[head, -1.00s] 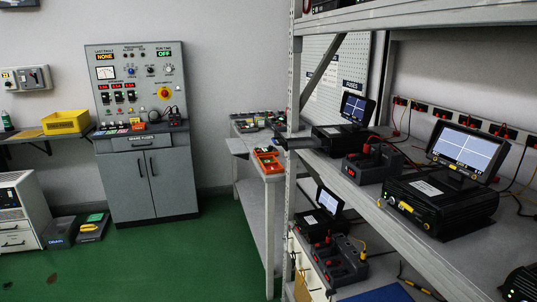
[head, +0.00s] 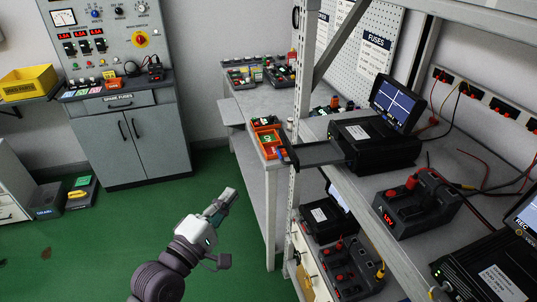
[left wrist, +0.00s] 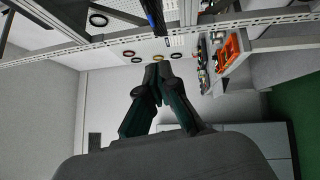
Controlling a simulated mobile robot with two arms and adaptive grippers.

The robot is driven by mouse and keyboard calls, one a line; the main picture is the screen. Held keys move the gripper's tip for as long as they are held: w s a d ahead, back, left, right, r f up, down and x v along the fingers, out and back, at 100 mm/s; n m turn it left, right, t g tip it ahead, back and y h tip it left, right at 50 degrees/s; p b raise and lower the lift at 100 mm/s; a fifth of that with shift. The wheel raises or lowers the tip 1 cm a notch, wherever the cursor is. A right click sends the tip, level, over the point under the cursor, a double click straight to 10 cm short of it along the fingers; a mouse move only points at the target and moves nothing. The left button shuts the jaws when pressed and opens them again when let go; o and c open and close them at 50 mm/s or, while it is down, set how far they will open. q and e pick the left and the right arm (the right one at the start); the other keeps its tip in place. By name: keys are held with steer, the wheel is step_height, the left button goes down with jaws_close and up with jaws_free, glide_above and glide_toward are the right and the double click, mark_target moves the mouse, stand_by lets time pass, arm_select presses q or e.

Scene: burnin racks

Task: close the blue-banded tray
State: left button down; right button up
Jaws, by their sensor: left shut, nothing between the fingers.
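A dark flat tray (head: 322,153) sticks out to the left from a black unit with a screen (head: 375,146) on the rack's upper shelf. It stands open past the rack post. I cannot make out a blue band on it in the head view; a dark bar with a blue edge (left wrist: 154,18) shows at the top of the left wrist view. My left gripper (head: 228,196) is low and left of the tray, over the green floor, apart from it. Its fingers (left wrist: 158,72) are together and empty. My right gripper is not in view.
A rack post (head: 301,110) stands close by the tray. An orange bin (head: 267,139) sits on the side table (head: 245,118) left of it. A red-knobbed module (head: 412,207) stands on the shelf. The green floor (head: 110,245) around my left arm is clear.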

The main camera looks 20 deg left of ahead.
arm_select(q)
steer(key=d+p+x, duration=0.1)
steer(key=p+x, duration=0.1)
steer(key=x, duration=0.4)
steer(key=d+p+x, duration=0.1)
steer(key=p+x, duration=0.2)
steer(key=x, duration=0.3)
steer(key=shift+d+r, duration=0.35)
steer(key=shift+d, duration=0.1)
